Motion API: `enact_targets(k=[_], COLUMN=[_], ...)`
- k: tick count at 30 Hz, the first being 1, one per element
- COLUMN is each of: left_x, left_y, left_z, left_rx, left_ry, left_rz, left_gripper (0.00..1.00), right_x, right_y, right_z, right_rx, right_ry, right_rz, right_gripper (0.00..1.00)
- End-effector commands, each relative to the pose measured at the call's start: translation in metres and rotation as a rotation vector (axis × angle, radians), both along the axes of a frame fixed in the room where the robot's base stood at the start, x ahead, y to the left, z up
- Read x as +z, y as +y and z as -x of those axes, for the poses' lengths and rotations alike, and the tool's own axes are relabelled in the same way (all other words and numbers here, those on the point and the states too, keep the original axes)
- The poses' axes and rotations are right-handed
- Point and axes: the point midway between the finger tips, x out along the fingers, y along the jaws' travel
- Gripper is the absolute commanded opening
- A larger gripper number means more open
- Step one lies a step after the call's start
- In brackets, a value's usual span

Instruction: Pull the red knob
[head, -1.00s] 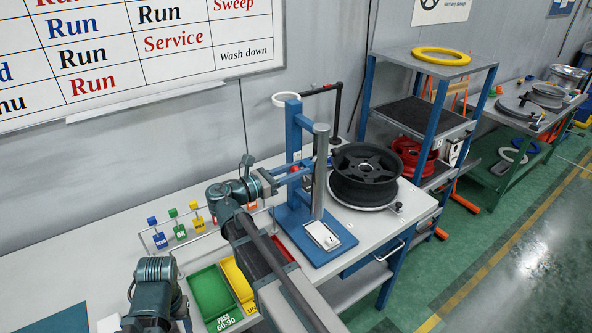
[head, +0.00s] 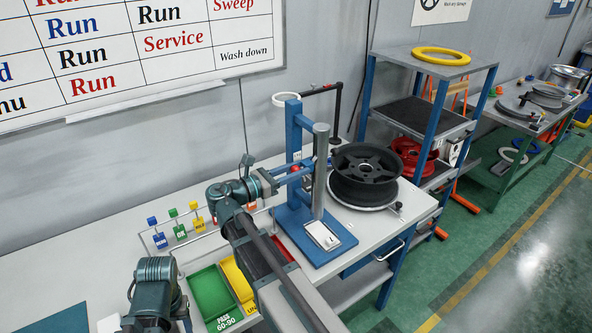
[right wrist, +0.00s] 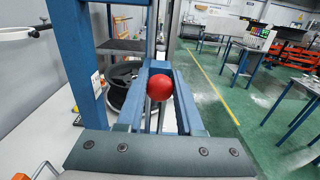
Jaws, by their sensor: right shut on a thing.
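The red knob (right wrist: 160,87) is a round ball between the two blue fingers of my right gripper (right wrist: 161,100) in the right wrist view. In the head view, the knob (head: 295,169) is a small red spot, partly hidden by the right gripper (head: 298,174). That gripper is shut on it, in front of the blue press-like stand (head: 293,130) with a grey column (head: 320,170). How the knob joins the stand is hidden.
A black wheel (head: 364,172) sits right of the stand on the bench. Green (head: 213,292) and yellow (head: 237,287) trays lie below my right arm. Small coloured tags (head: 175,228) stand on a wire rack at the left. A blue-framed shelf (head: 433,110) stands beyond the wheel.

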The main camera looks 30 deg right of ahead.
Motion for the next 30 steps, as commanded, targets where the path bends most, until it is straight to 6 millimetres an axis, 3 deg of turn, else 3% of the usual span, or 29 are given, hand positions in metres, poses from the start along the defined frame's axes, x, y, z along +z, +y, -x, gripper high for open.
enact_targets(k=[7,14,15,19,30], left_x=[0.0,0.0,0.0,0.0,0.0], left_y=[0.0,0.0,0.0,0.0,0.0], left_z=[0.0,0.0,0.0,0.0,0.0], left_rx=[0.0,0.0,0.0,0.0,0.0], left_ry=[0.0,0.0,0.0,0.0,0.0], left_rz=[0.0,0.0,0.0,0.0,0.0], left_gripper=[0.59,0.59,0.59,0.59,0.59], right_x=[0.0,0.0,0.0,0.0,0.0], right_y=[0.019,0.019,0.019,0.018,0.018], right_z=[0.001,0.001,0.001,0.001,0.001], right_rx=[0.002,0.001,0.001,0.001,0.0], right_ry=[0.0,0.0,0.0,0.0,0.0], right_rz=[-0.001,-0.001,-0.001,0.0,0.0], right_gripper=[0.0,0.0,0.43,0.66,0.66])
